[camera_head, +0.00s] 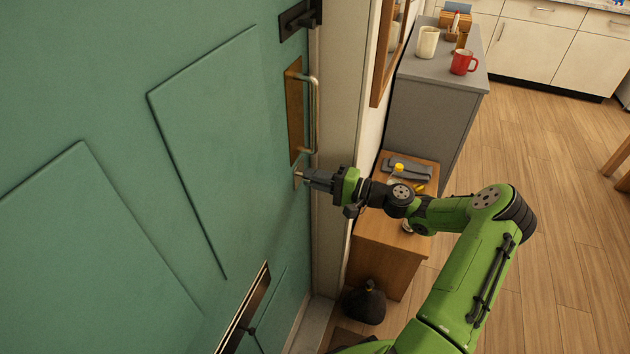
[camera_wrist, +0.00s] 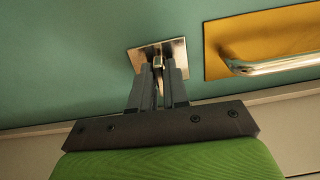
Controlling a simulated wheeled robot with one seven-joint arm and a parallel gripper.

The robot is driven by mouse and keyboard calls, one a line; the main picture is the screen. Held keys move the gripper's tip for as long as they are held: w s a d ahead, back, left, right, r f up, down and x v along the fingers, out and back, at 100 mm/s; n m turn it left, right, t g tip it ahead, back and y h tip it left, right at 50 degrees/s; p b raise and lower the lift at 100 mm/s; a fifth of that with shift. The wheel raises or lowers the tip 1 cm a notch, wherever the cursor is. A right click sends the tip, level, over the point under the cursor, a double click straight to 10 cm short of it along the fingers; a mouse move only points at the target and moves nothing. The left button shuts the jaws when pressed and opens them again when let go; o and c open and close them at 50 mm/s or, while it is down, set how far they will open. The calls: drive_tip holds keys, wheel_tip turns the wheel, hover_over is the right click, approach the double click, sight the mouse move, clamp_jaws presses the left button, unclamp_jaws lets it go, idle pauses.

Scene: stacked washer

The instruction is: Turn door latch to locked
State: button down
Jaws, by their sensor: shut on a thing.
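A teal door (camera_head: 110,150) fills the left of the head view. The latch is a small metal turn piece (camera_wrist: 158,62) on a square metal plate (camera_wrist: 142,57) in the wrist view. In the head view the plate (camera_head: 298,176) shows just below the pull handle, mostly hidden by my gripper. My gripper (camera_head: 306,178) reaches the door from the right. In the wrist view its two dark fingers (camera_wrist: 159,72) are shut on the latch's turn piece. The exact angle of the turn piece is hard to tell between the fingers.
A pull handle (camera_head: 315,115) on a brass plate (camera_head: 294,112) sits just above the latch. A dark bolt (camera_head: 298,19) is higher up. A wooden cabinet (camera_head: 384,262) and a black bag (camera_head: 364,303) stand right of the door frame. Open floor (camera_head: 540,190) lies at the right.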

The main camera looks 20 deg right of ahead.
drive_tip(key=shift+n, duration=0.4)
drive_tip(key=c, duration=1.2)
unclamp_jaws()
drive_tip(key=p+v, duration=0.2)
drive_tip(key=v, duration=1.3)
drive_tip(key=shift+s+d, duration=0.25)
drive_tip(key=shift+s, duration=0.05)
drive_tip(key=shift+a, duration=0.1)
